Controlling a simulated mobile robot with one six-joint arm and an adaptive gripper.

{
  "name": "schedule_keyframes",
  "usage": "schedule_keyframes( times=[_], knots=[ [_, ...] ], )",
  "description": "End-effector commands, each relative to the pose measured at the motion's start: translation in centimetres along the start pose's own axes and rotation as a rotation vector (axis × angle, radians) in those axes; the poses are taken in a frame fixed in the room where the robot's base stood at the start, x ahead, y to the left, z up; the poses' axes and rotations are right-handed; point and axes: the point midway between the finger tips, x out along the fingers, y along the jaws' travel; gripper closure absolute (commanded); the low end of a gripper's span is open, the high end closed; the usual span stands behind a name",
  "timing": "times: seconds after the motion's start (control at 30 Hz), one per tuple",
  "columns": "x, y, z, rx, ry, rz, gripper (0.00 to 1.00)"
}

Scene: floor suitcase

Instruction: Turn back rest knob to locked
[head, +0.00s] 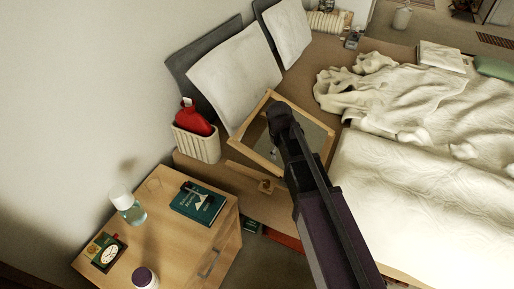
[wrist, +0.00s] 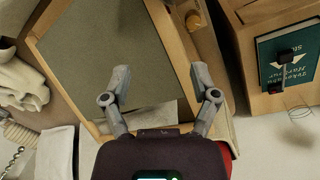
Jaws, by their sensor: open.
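A small round yellow-brown knob (wrist: 193,20) sits by the wooden rail at the top of the wrist view. A small wooden piece, likely the knob (head: 265,186), shows below the frame in the head view. My gripper (wrist: 160,76) is open and empty over the frame's edge, with the knob beyond its fingertips. In the head view my arm hides the fingers. The knob's setting cannot be read.
A red bottle (head: 194,119) sits in a ribbed bin (head: 197,143). The bed with rumpled bedding (head: 420,175) lies right.

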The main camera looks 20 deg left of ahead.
Motion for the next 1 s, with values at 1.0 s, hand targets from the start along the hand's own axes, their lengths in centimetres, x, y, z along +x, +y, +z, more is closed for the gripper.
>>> schedule_keyframes(
  times=[1.0],
  knots=[
    [-19.2,14.6,26.7,0.831,-0.065,-0.103,0.23]
  ],
)
